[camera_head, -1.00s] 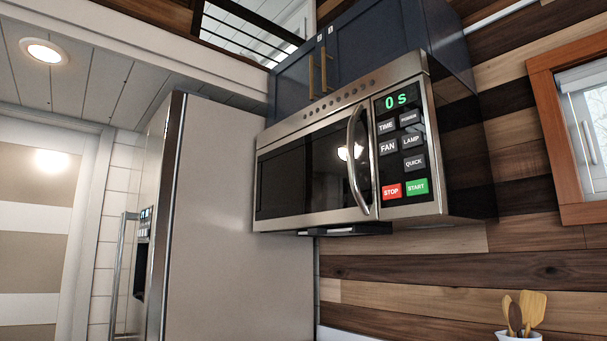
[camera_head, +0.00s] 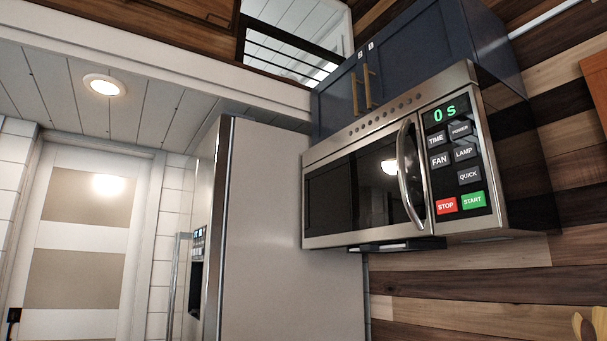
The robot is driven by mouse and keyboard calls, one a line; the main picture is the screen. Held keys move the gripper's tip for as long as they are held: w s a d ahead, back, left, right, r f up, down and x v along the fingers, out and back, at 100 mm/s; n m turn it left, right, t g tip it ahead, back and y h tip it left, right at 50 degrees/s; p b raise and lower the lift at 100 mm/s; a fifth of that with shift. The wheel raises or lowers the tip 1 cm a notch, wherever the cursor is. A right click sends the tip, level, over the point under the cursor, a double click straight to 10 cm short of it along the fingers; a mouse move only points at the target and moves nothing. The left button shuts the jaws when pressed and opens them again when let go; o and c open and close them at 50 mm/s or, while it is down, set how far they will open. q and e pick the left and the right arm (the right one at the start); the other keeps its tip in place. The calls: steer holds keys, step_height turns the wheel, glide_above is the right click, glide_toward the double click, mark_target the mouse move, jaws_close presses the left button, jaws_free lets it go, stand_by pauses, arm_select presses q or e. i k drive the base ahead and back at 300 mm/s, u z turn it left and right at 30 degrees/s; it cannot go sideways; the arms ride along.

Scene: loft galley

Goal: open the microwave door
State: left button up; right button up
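The microwave (camera_head: 330,240) is a steel unit mounted under a dark blue cabinet, right of centre in the head view. Its door (camera_head: 345,190) has a dark window and looks shut. A curved vertical steel handle (camera_head: 405,180) stands at the door's right edge. Right of the handle is the control panel (camera_head: 458,165), with a green "0 s" display, grey buttons, a red STOP and a green START. Neither of my grippers shows in the view.
A tall steel fridge (camera_head: 285,230) stands left of and below the microwave, with its side towards me. The blue cabinet (camera_head: 420,65) with brass handles is directly above. A striped door (camera_head: 80,240) is at the far left. Wooden utensils (camera_head: 598,325) show at the bottom right corner.

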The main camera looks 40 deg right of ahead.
mark_target(374, 188)
steer(key=u, duration=0.8)
steer(key=i, duration=2.25)
steer(key=z, duration=2.95)
